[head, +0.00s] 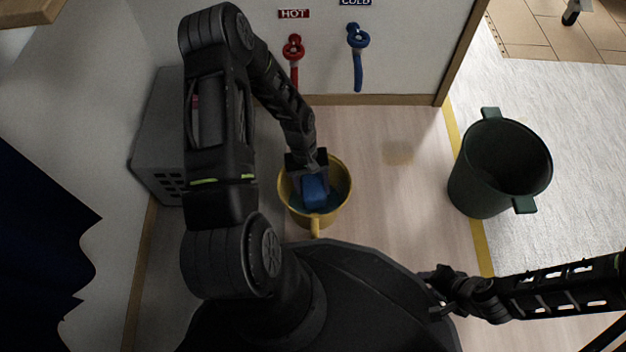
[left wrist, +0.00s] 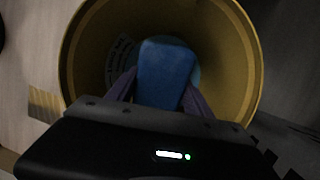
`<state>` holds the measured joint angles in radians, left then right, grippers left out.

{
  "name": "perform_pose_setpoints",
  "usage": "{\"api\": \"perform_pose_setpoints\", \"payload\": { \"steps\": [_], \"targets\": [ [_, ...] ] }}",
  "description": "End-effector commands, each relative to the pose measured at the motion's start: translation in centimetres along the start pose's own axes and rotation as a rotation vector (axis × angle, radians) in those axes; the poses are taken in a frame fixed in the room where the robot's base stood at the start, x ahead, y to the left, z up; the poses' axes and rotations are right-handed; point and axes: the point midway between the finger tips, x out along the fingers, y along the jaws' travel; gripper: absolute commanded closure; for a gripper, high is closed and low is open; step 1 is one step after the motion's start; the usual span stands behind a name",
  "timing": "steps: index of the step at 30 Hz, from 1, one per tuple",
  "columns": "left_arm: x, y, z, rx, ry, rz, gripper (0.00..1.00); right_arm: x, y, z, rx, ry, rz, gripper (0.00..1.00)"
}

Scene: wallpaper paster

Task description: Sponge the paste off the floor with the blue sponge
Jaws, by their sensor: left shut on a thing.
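The blue sponge (head: 315,191) is between the fingers of my left gripper (head: 312,176), which is shut on it. The sponge is over or inside the mouth of the yellow bucket (head: 340,207); I cannot tell whether it touches the bluish water there. In the left wrist view the sponge (left wrist: 166,72) sits between both fingers, with the bucket wall (left wrist: 236,60) around it. A tan patch of paste (head: 398,152) lies on the floor right of the bucket. It also shows in the left wrist view (left wrist: 43,103). My right gripper (head: 440,287) is low at the right, its jaws unclear.
A dark green bin (head: 487,190) stands at the right, by a yellow floor strip (head: 477,232). A grey crate (head: 158,140) is at the left. Red (head: 294,50) and blue (head: 357,45) taps are on the back wall.

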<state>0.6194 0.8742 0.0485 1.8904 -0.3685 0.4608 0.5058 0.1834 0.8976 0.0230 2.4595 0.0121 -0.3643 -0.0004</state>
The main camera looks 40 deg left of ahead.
Motion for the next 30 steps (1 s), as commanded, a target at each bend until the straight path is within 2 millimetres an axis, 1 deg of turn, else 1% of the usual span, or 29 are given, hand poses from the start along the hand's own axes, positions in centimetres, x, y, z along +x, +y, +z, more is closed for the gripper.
{"api": "perform_pose_setpoints", "payload": {
  "steps": [1,3,9,26,30],
  "targets": [
    [0.6,-0.1,-0.1,0.000,-0.002,0.000,0.83,0.0,0.0,0.0,0.000,0.000,0.000,0.64],
    [1.2,-0.1,-0.3,0.000,-0.001,0.000,0.83,0.0,0.0,0.0,0.000,0.000,0.000,0.64],
    [2.1,-0.2,-0.6,0.000,0.000,0.001,0.83,0.0,0.0,0.0,0.000,0.000,0.000,0.64],
    [2.3,-0.3,-0.6,0.000,0.000,0.000,0.83,0.0,0.0,0.0,0.000,0.000,0.000,0.64],
    [2.6,-0.3,-0.7,0.000,0.000,0.000,0.83,0.0,0.0,0.0,0.000,0.000,0.000,0.64]
  ]
}}
